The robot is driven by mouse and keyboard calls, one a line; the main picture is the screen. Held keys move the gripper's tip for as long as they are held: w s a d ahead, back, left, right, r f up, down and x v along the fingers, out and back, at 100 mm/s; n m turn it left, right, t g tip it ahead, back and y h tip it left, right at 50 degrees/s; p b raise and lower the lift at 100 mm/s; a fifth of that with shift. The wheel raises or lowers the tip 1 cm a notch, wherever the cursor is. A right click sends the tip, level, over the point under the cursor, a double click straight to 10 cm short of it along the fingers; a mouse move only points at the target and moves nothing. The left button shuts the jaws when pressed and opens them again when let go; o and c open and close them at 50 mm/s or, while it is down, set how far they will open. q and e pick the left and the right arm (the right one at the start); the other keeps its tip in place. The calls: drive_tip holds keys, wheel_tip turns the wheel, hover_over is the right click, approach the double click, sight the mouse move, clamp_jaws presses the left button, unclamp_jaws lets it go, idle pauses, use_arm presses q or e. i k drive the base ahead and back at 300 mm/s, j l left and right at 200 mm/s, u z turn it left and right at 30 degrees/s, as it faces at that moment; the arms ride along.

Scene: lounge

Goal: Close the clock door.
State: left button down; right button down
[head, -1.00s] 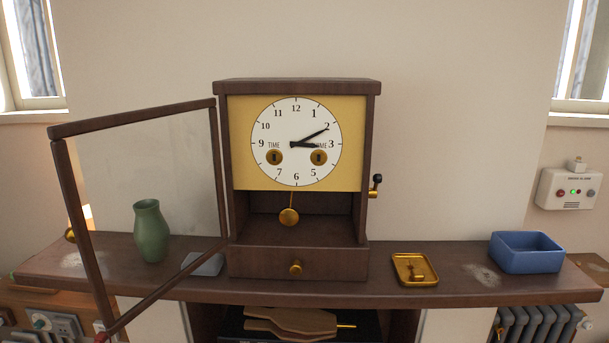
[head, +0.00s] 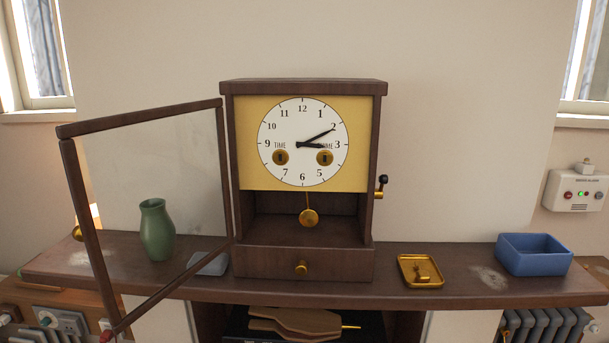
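The clock (head: 304,170) stands on the mantel shelf, a dark wooden case with a white dial, two winding holes and a brass pendulum bob (head: 309,217). Its glazed door (head: 82,212) is swung wide open to the left, hinged at the case's left edge, with its free side toward me. A small red tip (head: 107,335) shows at the door's lower free corner; I cannot tell what it belongs to. Neither of my grippers can be made out in the head view.
A green vase (head: 157,229) and a grey item (head: 210,264) sit behind the door glass. Right of the clock are a brass tray (head: 421,284) with a small brass piece and a blue box (head: 534,254). A crank (head: 381,186) sticks out of the case's right side.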

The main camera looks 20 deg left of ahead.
sight(86, 231)
drive_tip(key=k+j+z, duration=0.1)
drive_tip(key=j+z, duration=0.35)
drive_tip(key=j, duration=1.95)
